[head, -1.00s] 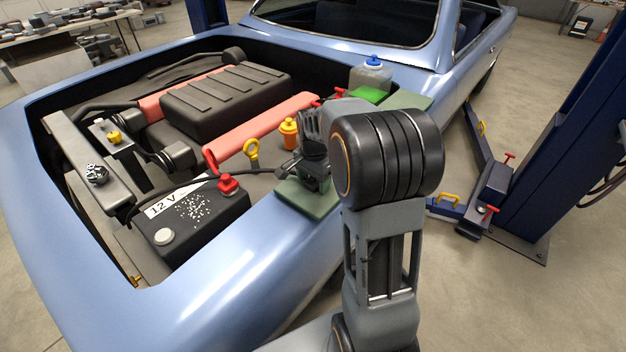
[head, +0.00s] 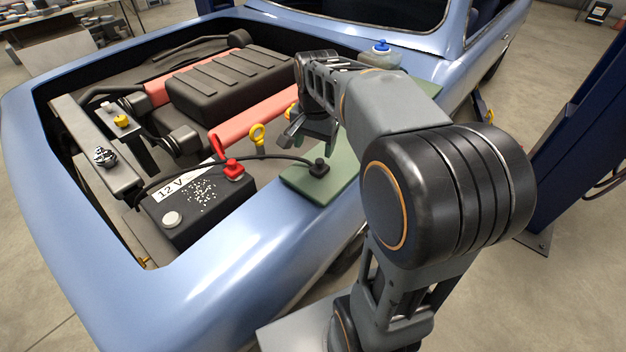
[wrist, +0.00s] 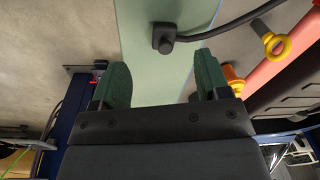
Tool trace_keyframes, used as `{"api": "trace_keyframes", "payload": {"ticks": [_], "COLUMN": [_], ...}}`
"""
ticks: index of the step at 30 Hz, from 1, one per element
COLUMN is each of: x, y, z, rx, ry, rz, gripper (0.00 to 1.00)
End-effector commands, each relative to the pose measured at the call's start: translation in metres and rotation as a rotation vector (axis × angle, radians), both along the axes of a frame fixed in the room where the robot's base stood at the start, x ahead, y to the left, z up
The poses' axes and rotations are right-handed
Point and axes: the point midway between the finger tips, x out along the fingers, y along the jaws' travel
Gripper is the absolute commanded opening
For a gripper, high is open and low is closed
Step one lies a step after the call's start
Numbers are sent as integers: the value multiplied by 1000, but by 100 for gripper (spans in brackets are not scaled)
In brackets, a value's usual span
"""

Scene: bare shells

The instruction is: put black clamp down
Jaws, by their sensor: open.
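The black clamp (head: 319,168) rests upright on the green fender mat (head: 305,187), with a black cable running from it toward the battery. It also shows in the wrist view (wrist: 165,38), lying on the pale green mat (wrist: 140,20) beyond my fingertips. My gripper (wrist: 160,85) is open and empty, its two green-padded fingers spread wide and apart from the clamp. In the head view my gripper (head: 305,138) hangs above the mat, behind the clamp, partly hidden by my arm.
The 12 V battery (head: 205,207) with a red cap (head: 233,170) sits in the engine bay. A yellow dipstick ring (head: 257,135) stands near the mat and shows in the wrist view. A blue-capped bottle (head: 380,54) stands behind my arm. A blue lift post (head: 580,140) is at right.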

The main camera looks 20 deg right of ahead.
Motion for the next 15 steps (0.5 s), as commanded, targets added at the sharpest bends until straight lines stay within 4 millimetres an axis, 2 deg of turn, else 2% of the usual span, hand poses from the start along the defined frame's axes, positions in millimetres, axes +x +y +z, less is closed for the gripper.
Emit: {"api": "trace_keyframes", "payload": {"ticks": [1, 3, 9, 15], "x": [-20, -42, -97, -121], "y": [13, 28, 55, 67], "z": [-2, -9, -36, -54], "rx": [-12, -32, -97, -138], "ry": [-31, -71, -166, -209], "rz": [113, 272, 647, 828], "gripper": [69, 69, 69, 69]}}
